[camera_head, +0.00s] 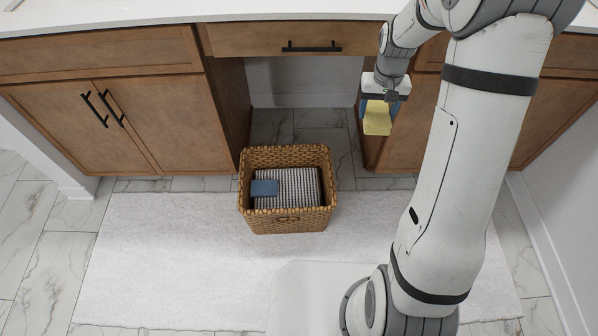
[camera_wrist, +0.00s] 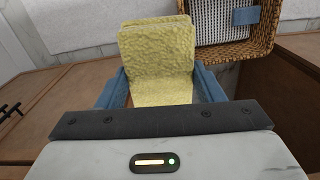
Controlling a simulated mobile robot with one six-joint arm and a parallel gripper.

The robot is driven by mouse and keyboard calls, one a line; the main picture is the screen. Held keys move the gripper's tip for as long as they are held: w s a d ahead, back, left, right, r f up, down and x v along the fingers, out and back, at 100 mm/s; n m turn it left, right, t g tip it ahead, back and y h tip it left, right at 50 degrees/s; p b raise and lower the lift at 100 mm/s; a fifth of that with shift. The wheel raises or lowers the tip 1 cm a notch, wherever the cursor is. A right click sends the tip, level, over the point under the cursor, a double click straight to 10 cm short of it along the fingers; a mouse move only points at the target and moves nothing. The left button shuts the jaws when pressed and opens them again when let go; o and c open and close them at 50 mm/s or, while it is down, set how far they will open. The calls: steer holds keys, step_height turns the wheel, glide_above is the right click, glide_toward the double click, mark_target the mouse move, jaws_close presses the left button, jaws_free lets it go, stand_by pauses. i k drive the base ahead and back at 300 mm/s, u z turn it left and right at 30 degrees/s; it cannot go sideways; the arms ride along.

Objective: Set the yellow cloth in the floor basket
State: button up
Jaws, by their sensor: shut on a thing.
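The yellow cloth (camera_head: 377,118) hangs from my gripper (camera_head: 379,98), right of the basket and in front of the wooden cabinet. In the wrist view the yellow cloth (camera_wrist: 160,60) is folded and sits between the two blue fingers of my gripper (camera_wrist: 160,88), which are shut on it. The woven floor basket (camera_head: 287,222) stands on the white rug, below and left of my gripper. A checked cloth (camera_head: 300,187) and a small blue item (camera_head: 265,188) lie inside it. The basket (camera_wrist: 265,50) also shows at the top right of the wrist view.
Wooden cabinets (camera_head: 150,125) with black handles stand along the wall under a white countertop (camera_head: 150,12). An open knee space lies behind the basket. The white rug (camera_head: 170,250) is clear left of the basket. My arm fills the right side.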

mark_target(294, 194)
steer(key=u, duration=0.15)
steer(key=k, duration=0.85)
steer(key=z, duration=0.15)
steer(key=i, duration=1.4)
steer(key=u, duration=0.05)
